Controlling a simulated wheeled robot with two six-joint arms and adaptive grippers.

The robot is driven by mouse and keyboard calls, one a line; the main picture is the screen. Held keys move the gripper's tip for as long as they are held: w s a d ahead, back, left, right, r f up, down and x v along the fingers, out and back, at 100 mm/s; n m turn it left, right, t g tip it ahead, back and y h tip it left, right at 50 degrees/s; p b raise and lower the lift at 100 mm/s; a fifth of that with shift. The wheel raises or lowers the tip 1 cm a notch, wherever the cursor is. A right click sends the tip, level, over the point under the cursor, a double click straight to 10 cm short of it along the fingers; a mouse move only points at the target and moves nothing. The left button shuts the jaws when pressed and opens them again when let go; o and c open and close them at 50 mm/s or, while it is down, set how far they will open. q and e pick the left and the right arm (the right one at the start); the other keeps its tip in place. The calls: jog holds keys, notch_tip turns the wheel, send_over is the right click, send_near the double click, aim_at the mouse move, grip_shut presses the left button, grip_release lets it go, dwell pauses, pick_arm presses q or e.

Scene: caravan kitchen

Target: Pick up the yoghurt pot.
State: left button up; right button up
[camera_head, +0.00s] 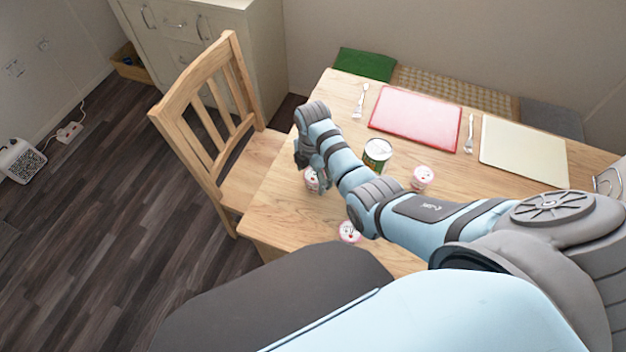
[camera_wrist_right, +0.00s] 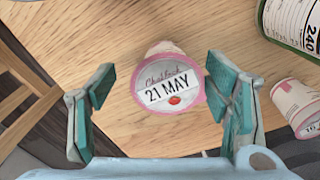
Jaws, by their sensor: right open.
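Three small white-and-pink yoghurt pots stand on the wooden table. One pot (camera_head: 311,181) is at the table's left side, partly hidden by my right gripper (camera_head: 306,162). In the right wrist view a pot (camera_wrist_right: 168,88) with a pink rim and a lid reading "21 MAY" lies between the two teal fingers of my right gripper (camera_wrist_right: 162,72). The second pot (camera_head: 422,177) stands right of the can, and the third (camera_head: 349,231) is near the front edge. My left gripper is not in view.
A green-labelled can (camera_head: 377,151) stands near the middle of the table (camera_head: 275,208); it also shows in the right wrist view (camera_wrist_right: 290,24). A red placemat (camera_head: 415,118), a cream one (camera_head: 523,150) and cutlery lie behind. A wooden chair (camera_head: 208,140) stands left.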

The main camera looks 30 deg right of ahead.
jog(key=shift+s+r, duration=0.15)
jog(key=shift+s, duration=0.05)
jog(key=shift+s+r, duration=0.15)
jog(key=shift+s, duration=0.1)
jog(key=c, duration=0.9)
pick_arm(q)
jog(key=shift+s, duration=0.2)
pick_arm(e)
jog(key=c, duration=0.4)
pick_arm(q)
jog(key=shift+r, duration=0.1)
pick_arm(e)
jog(key=shift+c, duration=0.2)
